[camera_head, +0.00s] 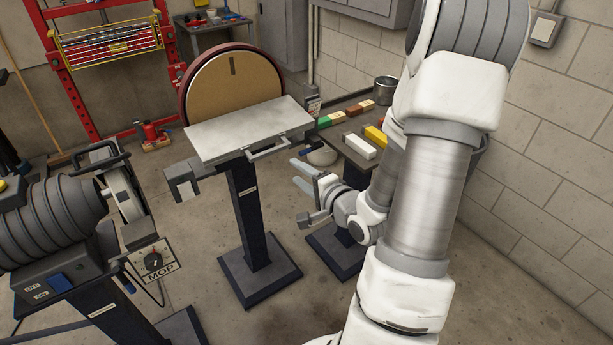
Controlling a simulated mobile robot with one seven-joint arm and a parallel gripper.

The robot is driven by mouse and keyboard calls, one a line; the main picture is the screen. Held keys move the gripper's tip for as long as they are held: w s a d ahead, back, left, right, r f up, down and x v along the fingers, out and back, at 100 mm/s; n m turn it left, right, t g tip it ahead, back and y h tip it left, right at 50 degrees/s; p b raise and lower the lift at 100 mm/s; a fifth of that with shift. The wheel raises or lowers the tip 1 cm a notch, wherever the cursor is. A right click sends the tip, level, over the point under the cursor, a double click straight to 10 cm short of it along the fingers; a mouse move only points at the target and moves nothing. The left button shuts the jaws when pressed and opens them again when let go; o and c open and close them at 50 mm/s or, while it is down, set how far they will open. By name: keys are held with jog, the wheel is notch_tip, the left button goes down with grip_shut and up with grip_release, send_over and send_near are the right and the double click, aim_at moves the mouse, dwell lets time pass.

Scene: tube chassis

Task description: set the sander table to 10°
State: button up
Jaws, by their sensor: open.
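The disc sander has a round tan disc (233,88) in a dark red rim, on a dark pedestal (250,215). Its grey sander table (240,130) sits in front of the disc. A pale handle (268,149) runs along the table's right front edge. I cannot read any angle scale, so the table's exact tilt is unclear. My gripper (298,175) is open and empty, to the right of the pedestal and below the table's right end. Its fingers point left, apart from the handle.
A buffing machine labelled MOP (155,262) stands at the left front. A small bench (365,155) with coloured blocks stands behind my arm at right. A red press frame (75,70) is at the back left. Floor between sander and buffer is clear.

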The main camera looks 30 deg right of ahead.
jog(key=p+v, duration=0.2)
jog(key=p, duration=0.8)
jog(key=shift+s+r+p, duration=0.1)
jog(key=shift+s+p, duration=0.15)
jog(key=shift+p, duration=0.05)
